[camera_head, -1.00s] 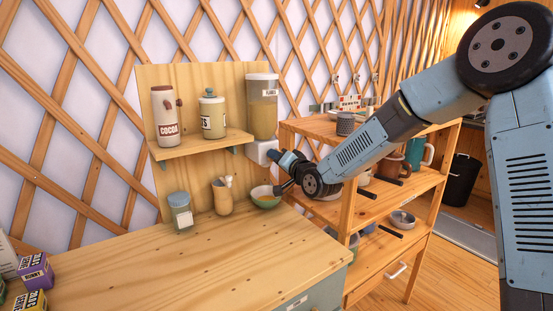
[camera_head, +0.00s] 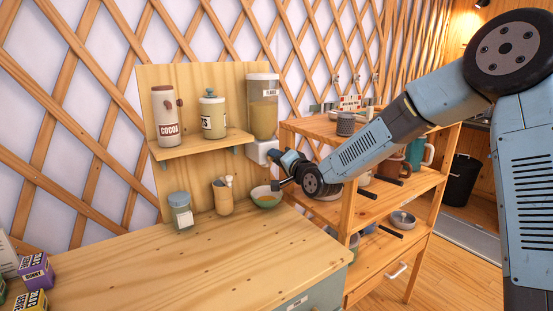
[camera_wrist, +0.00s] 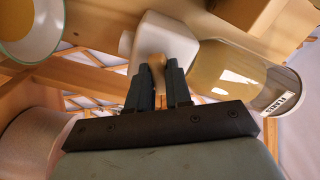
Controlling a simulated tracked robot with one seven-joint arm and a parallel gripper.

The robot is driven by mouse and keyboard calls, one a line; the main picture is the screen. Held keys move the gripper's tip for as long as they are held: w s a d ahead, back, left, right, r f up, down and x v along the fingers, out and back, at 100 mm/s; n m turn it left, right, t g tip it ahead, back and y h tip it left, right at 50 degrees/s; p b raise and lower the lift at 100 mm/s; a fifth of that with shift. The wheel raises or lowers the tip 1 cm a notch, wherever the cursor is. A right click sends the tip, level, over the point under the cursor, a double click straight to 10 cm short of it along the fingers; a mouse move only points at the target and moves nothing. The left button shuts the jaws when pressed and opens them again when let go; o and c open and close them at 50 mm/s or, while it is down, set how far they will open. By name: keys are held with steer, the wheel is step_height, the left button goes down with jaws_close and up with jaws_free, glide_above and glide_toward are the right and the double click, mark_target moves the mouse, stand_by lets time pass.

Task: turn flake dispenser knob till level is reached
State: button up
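The flake dispenser (camera_head: 263,110), a clear labelled canister partly filled with tan flakes, is at the right of the wooden back panel. Its white base (camera_head: 260,151) shows below it; the wrist view shows the canister (camera_wrist: 228,72) and the white base (camera_wrist: 160,35) too. My gripper (camera_wrist: 158,84) has its fingers closed on both sides of the light wooden knob (camera_wrist: 157,65) on the base. In the head view my gripper (camera_head: 276,156) is at the base's right side. A green bowl (camera_head: 266,197) with some tan-orange content stands below; it also shows in the wrist view (camera_wrist: 57,22).
A cocoa jar (camera_head: 165,116) and a cream jar (camera_head: 211,114) stand on the small shelf (camera_head: 200,145). A glass jar (camera_head: 180,211) and a utensil cup (camera_head: 223,197) are left of the bowl. A wooden rack (camera_head: 345,215) with crockery is close at right. The counter front is clear.

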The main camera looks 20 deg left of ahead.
steer(key=o, duration=0.5)
steer(key=shift+w+d+f, duration=0.1)
steer(key=shift+c, duration=0.2)
steer(key=v, duration=1.3)
steer(key=shift+s+d, duration=0.25)
steer(key=shift+s, duration=0.05)
steer(key=shift+o, duration=0.3)
